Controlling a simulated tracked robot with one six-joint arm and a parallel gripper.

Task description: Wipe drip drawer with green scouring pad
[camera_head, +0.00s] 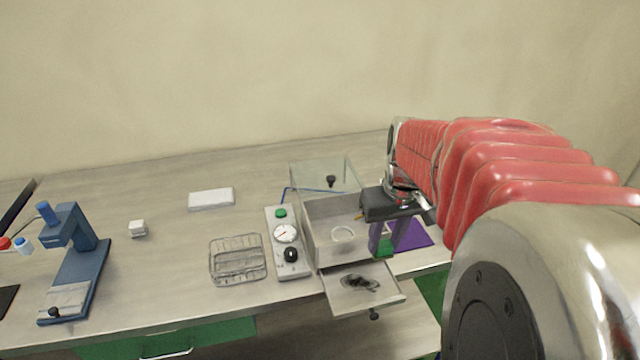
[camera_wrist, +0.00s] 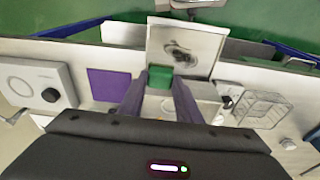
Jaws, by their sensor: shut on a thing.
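My gripper (camera_head: 389,246) is shut on the green scouring pad (camera_wrist: 160,77). Its two purple fingers stand on either side of the pad in the wrist view. In the head view only a small green part of the pad (camera_head: 384,248) shows between the fingers. The drip drawer (camera_head: 340,297) is pulled out at the front of a clear-lidded box, with a dark stain (camera_head: 362,283) on its floor. The drawer (camera_wrist: 209,44) and stain (camera_wrist: 181,54) also show in the wrist view, just beyond the pad. The pad is beside the box, apart from the stain.
The box (camera_head: 322,240) has its clear lid (camera_head: 310,176) raised. A gauge panel (camera_head: 292,260) and wire basket (camera_head: 238,260) stand to its left. A purple mat (camera_head: 418,238) lies to its right. A blue press (camera_head: 75,250) stands far left. The table's back middle is mostly clear.

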